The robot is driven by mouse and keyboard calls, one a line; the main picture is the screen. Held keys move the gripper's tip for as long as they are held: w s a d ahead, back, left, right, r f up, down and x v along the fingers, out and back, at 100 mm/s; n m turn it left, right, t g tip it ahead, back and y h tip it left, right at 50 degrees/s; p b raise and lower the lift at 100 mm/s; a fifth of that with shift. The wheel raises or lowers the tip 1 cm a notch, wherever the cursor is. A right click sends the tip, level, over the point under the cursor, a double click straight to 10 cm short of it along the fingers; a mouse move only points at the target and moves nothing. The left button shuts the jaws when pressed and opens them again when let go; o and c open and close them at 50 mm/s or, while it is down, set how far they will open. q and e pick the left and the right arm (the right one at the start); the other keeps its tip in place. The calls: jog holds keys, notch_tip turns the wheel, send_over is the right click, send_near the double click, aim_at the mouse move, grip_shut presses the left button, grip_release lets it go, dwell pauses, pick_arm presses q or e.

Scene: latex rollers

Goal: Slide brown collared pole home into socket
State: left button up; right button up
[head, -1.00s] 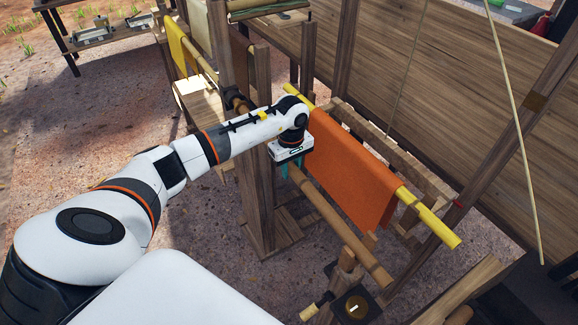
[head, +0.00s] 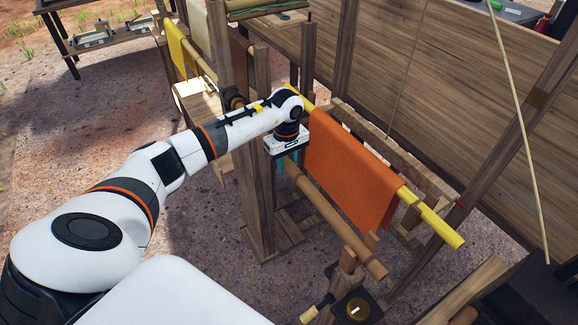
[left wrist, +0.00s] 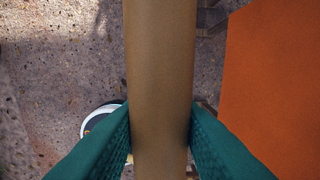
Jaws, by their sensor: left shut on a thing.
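The brown pole (head: 335,223) runs diagonally in the head view, from under my left gripper down to the right. In the left wrist view the teal fingers press on both sides of the pole (left wrist: 160,70). The pole's far end and the socket are hidden behind my gripper and the wooden post (head: 258,190). My right gripper is not in view.
An orange cloth (head: 350,170) hangs over a yellow pole (head: 440,228) just right of the brown pole. A wooden stand with a dark block (head: 353,308) is at the bottom. Wooden posts and a plank wall (head: 460,110) border the space.

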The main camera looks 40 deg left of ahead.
pick_arm(q)
jog(key=shift+a+r, duration=0.1)
jog(key=shift+a, duration=0.05)
jog(key=o, duration=1.1)
notch_tip(320, 180, up, 10)
jog(key=b, duration=0.3)
jog(key=shift+w+r, duration=0.1)
jog(key=shift+r, duration=0.1)
jog(key=shift+a+r+b, duration=0.1)
jog(key=shift+r+b, duration=0.2)
jog(key=shift+r, duration=0.45)
